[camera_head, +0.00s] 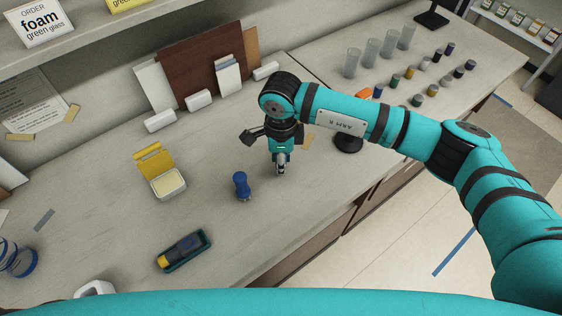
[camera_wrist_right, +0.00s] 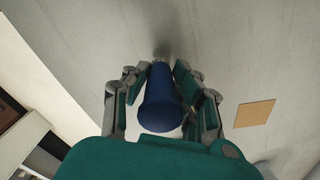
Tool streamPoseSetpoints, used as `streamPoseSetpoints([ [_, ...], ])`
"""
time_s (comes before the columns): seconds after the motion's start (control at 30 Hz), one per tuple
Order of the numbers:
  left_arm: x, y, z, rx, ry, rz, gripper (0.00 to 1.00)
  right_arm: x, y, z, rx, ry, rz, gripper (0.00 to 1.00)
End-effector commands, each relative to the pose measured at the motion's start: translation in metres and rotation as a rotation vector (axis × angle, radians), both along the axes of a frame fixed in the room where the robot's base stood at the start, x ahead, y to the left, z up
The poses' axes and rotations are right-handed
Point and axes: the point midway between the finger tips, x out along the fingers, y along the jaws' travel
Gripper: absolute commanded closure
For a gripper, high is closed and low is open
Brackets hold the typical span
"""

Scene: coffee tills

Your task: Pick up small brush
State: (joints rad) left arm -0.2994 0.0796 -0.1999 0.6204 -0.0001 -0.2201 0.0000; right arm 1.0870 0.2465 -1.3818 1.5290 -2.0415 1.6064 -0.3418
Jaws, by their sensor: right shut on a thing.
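My left gripper is not in view.
A blue knob-shaped thing (camera_head: 242,186) stands just left of my right gripper. A yellow-lidded box (camera_head: 168,184) and a dark tray (camera_head: 204,248) lie further left. Several glasses and small jars stand at the back right. A tan square (camera_wrist_right: 255,113) lies on the counter.

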Motion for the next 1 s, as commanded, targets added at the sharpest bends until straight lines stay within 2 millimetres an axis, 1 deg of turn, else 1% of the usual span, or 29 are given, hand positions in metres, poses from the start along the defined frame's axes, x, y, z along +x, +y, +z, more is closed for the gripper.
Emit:
streamPoseSetpoints([
  [0.03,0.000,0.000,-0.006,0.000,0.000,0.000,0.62,0.001,0.000,0.003,0.000,-0.003,0.001,1.00],
  [0.17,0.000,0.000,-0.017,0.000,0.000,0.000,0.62,0.001,0.000,0.021,0.001,-0.005,0.002,1.00],
  [0.2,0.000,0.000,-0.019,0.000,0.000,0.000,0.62,-0.003,0.001,0.024,0.001,-0.003,0.004,1.00],
  [0.37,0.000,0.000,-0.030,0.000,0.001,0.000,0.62,-0.041,0.005,0.025,0.001,-0.001,0.009,1.00],
  [0.6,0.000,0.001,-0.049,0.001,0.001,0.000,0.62,-0.100,0.011,0.031,0.001,-0.002,0.008,1.00],
  [0.7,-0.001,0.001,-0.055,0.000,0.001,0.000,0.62,-0.120,0.013,0.034,0.001,-0.001,0.007,1.00],
  [0.83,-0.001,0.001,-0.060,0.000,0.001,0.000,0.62,-0.140,0.015,0.037,0.001,0.000,0.005,1.00],
  [1.0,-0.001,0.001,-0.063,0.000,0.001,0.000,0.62,-0.155,0.017,0.039,0.000,0.000,0.003,1.00],
])
